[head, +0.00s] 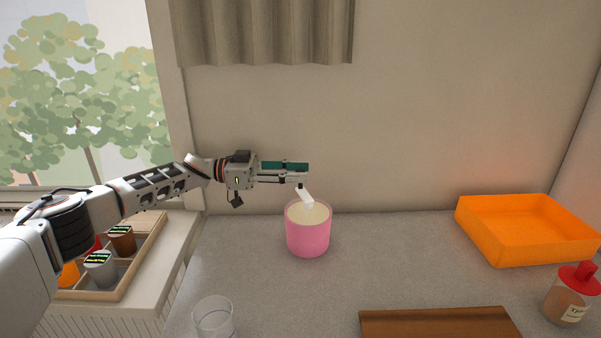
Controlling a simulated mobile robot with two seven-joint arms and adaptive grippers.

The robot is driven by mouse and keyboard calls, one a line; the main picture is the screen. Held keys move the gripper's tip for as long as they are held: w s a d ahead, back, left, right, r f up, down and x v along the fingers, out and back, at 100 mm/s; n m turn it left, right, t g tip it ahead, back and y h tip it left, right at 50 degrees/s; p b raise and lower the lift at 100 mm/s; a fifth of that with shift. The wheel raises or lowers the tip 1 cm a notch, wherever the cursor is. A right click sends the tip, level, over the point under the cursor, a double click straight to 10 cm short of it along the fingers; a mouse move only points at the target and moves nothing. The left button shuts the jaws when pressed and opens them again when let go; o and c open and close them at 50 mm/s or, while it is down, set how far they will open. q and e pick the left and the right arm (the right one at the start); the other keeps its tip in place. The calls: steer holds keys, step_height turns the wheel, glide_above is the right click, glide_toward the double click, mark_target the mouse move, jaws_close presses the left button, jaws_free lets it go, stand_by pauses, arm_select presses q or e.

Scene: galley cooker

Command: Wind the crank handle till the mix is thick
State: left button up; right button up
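A pink pot (308,238) stands on the grey counter near the back wall, filled near its rim with a pale cream mix (318,215). A white, flat, slanted piece (306,198) rises from the mix to a small dark part under my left fingertips. My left gripper (298,178) is above the pot, reaching in from the left. A teal bar (285,166) lies level along its fingers; I cannot tell whether they close on it. No crank handle can be made out clearly. How thick the mix is cannot be told. My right gripper is out of view.
An orange tray (520,252) stands at the right. A red-lidded jar (568,307) is at the lower right. A brown board (435,322) and a clear glass (213,318) are at the front. A wooden tray (133,263) with several cups sits at the left.

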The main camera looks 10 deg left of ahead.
arm_select(q)
steer(key=v, duration=1.1)
